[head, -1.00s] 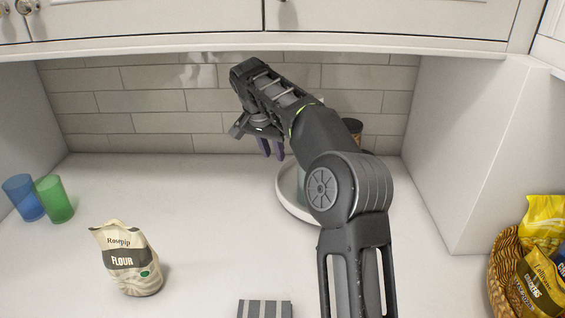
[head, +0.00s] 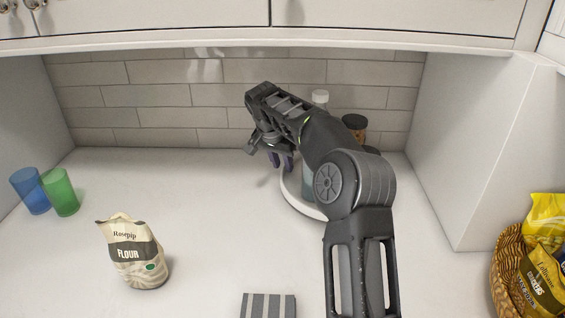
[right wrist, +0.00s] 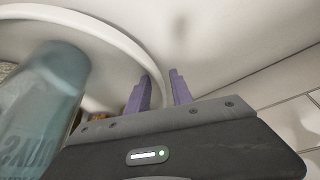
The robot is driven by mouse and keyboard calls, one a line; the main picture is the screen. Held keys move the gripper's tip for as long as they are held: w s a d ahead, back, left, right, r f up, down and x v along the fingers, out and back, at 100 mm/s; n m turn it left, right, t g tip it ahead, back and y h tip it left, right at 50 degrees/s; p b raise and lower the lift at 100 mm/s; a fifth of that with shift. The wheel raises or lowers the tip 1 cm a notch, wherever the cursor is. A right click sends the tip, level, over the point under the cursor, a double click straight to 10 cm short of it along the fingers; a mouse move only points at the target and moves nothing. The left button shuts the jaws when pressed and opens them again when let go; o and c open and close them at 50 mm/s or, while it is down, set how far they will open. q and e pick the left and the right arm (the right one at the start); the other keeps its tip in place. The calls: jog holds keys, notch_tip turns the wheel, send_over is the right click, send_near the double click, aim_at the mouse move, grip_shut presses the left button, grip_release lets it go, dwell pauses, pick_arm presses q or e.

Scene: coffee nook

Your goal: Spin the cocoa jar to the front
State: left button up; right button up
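A white turntable (head: 303,208) stands at the back right of the counter, partly hidden behind my right arm. A brown jar with a dark lid (head: 354,123) and a bottle with a white cap (head: 320,97) show above the arm. I cannot tell which item is the cocoa jar. My right gripper (head: 282,161) is at the turntable's left edge. In the right wrist view its purple fingers (right wrist: 160,90) are apart, seemingly on either side of the turntable rim (right wrist: 125,38); contact is unclear. A bluish bottle (right wrist: 50,90) stands close by there. My left gripper is out of view.
A flour bag (head: 134,252) stands at the front left, with blue (head: 31,191) and green (head: 60,192) cups behind it. A striped grey item (head: 268,305) lies at the front. A snack basket (head: 508,270) is at the right. The counter's middle left is clear.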

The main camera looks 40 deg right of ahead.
grip_shut()
dwell(0.3)
dwell(1.2)
